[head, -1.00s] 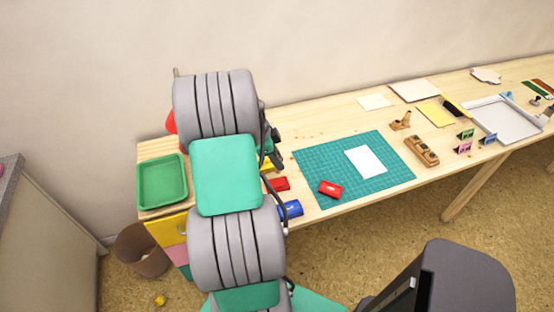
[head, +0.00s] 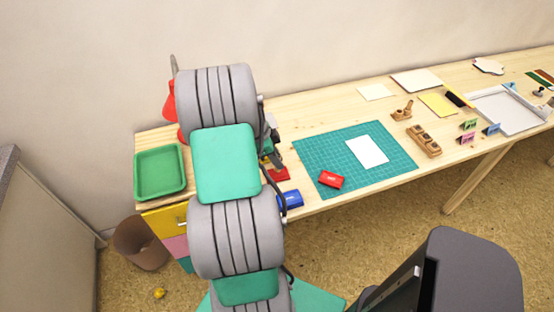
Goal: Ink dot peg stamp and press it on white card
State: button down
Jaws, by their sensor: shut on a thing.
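The white card (head: 367,150) lies flat on the green cutting mat (head: 311,157). A red inkpad (head: 281,175) lies at the mat's left, partly hidden by my arm. My gripper (head: 273,158) is just above this pad, mostly hidden behind my arm. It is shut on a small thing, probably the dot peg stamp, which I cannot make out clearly. I cannot tell whether the stamp touches the pad. A small red block (head: 331,179) with pale markings lies on the mat's front left part.
A blue block (head: 291,199) sits at the table's front edge. A green tray (head: 160,173) is at the left. A wooden block with holes (head: 424,140) and small coloured cards (head: 467,138) stand right of the mat. A white tray (head: 507,112) is further right.

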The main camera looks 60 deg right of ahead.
jog(key=shift+f+b, duration=0.6)
jog(key=shift+b, duration=0.1)
dwell(1.7)
jog(key=shift+r, duration=0.2)
jog(key=shift+r, duration=0.45)
jog(key=shift+r+p, duration=1.8)
jog(key=shift+r, duration=1.05)
jog(key=shift+w, duration=0.1)
